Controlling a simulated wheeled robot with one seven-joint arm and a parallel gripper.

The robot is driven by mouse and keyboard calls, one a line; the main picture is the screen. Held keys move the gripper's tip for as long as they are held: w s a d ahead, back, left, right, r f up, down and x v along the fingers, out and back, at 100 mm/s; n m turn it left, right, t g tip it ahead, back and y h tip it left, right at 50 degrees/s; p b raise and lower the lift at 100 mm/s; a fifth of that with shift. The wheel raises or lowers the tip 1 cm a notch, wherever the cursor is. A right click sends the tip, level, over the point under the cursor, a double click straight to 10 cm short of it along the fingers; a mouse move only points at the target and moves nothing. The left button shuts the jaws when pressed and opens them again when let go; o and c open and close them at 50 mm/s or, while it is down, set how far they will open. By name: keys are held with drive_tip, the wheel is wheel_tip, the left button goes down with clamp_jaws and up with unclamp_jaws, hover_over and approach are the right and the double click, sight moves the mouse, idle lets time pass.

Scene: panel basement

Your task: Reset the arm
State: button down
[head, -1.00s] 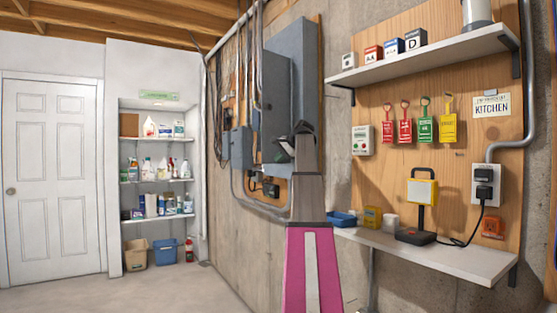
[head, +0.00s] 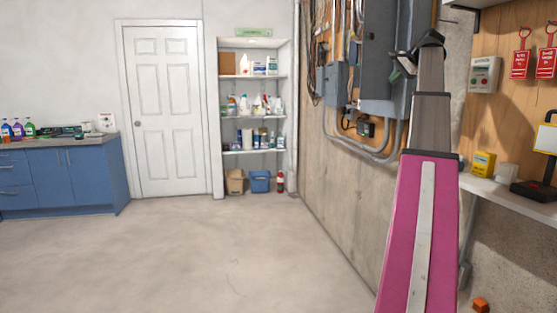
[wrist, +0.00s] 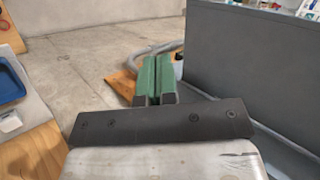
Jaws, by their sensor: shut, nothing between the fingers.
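My arm (head: 420,225), pink with a pale stripe and a grey upper section, stands raised at the right of the head view. My gripper (head: 402,64) is at its top, small and dark, in front of the grey electrical panel. In the wrist view my gripper (wrist: 156,72) shows two green fingers side by side, shut with nothing between them. The grey panel box (wrist: 255,70) fills the right of the wrist view, beside the fingers. I cannot tell the exact gap between them.
A wall shelf (head: 510,197) holds a yellow box (head: 483,164) and a work lamp. A blue tray (wrist: 10,82) shows in the wrist view. A blue cabinet (head: 60,180), white door (head: 165,110) and stocked shelves (head: 252,92) stand behind. The floor (head: 210,250) is open.

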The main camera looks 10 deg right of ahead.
drive_tip(key=w+a+f+n+g, duration=0.1)
drive_tip(key=a+f, duration=0.5)
drive_tip(key=f, duration=0.9)
drive_tip(key=w+a+f+n+g, duration=0.15)
drive_tip(key=a+f, duration=0.55)
drive_tip(key=f, duration=0.7)
drive_tip(key=w+a+f+n+g, duration=0.15)
drive_tip(key=a+f, duration=0.45)
drive_tip(key=f, duration=0.9)
drive_tip(key=s+a+f+n+g+h, duration=0.1)
drive_tip(key=s+a+f+n, duration=0.2)
drive_tip(key=s+a+f, duration=0.3)
drive_tip(key=s+a+f+n+g+h, duration=0.1)
drive_tip(key=s+a+f, duration=0.6)
drive_tip(key=f, duration=1)
drive_tip(key=s+a+f+n+g+h, duration=0.2)
drive_tip(key=s+a+f+n, duration=0.2)
drive_tip(key=s+a+f, duration=0.3)
drive_tip(key=s+f, duration=0.4)
drive_tip(key=shift+s+a+f+n+g, duration=0.2)
drive_tip(key=shift+s+n+g, duration=0.1)
drive_tip(key=shift+n, duration=0.1)
